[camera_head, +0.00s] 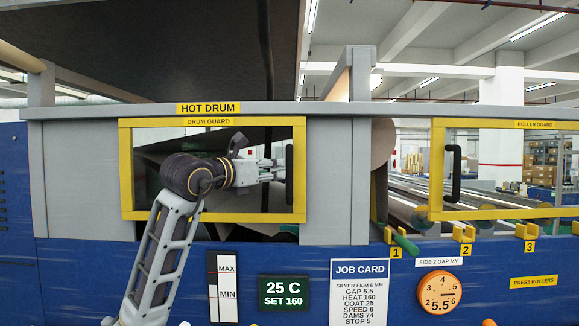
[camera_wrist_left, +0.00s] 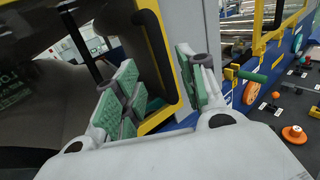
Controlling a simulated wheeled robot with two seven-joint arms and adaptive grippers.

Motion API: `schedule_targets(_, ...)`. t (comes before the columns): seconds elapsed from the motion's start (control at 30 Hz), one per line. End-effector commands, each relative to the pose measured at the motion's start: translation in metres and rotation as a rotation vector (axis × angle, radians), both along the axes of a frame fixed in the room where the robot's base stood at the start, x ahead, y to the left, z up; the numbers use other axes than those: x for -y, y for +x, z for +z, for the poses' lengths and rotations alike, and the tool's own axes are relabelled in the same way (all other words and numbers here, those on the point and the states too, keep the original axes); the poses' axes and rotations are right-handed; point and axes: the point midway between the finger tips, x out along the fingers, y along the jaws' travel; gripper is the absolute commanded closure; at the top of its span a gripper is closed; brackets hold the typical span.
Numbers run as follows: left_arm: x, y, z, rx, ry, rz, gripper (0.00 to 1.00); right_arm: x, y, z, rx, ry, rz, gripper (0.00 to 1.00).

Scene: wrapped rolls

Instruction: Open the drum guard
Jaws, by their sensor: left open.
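The drum guard (camera_head: 128,172) is a yellow-framed clear panel under the HOT DRUM label, and it looks closed. Its upright black handle (camera_head: 289,178) is near its right edge. My left gripper (camera_head: 274,170) is in front of the panel, pointing right, with its fingertips beside the handle. In the left wrist view the gripper (camera_wrist_left: 160,88) is open, its green-padded fingers apart, with the guard's yellow frame (camera_wrist_left: 161,50) showing between them. My right gripper is not in view.
A grey post (camera_head: 335,180) stands right of the guard. Beyond it are the yellow roller guard (camera_head: 437,170) and a green-handled lever (camera_head: 405,243) by the numbered yellow brackets. Below are a 25 C display (camera_head: 284,291), a job card (camera_head: 359,292) and an orange dial (camera_head: 439,291).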

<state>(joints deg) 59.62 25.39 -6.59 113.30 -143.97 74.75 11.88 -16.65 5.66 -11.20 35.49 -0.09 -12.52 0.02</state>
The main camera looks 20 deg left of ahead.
Motion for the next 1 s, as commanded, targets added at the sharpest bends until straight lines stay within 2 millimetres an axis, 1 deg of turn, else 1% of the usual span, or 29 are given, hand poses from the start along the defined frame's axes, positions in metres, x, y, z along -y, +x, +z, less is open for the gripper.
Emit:
schedule_targets(0.1, 0.006, 0.015, 0.002, -0.001, -0.002, -0.002, 0.59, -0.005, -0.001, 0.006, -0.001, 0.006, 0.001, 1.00)
schedule_targets(0.4, 0.017, 0.052, 0.002, -0.001, -0.002, -0.002, 0.59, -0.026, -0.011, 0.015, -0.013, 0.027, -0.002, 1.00)
schedule_targets(0.5, 0.021, 0.063, 0.001, -0.002, -0.002, -0.002, 0.59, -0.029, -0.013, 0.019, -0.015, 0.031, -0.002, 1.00)
schedule_targets(0.73, 0.027, 0.083, 0.001, -0.001, -0.002, -0.002, 0.59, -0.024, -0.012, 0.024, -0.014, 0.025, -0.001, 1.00)
schedule_targets(1.0, 0.030, 0.091, 0.000, 0.000, 0.001, -0.001, 0.59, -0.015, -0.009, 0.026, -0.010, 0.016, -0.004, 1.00)
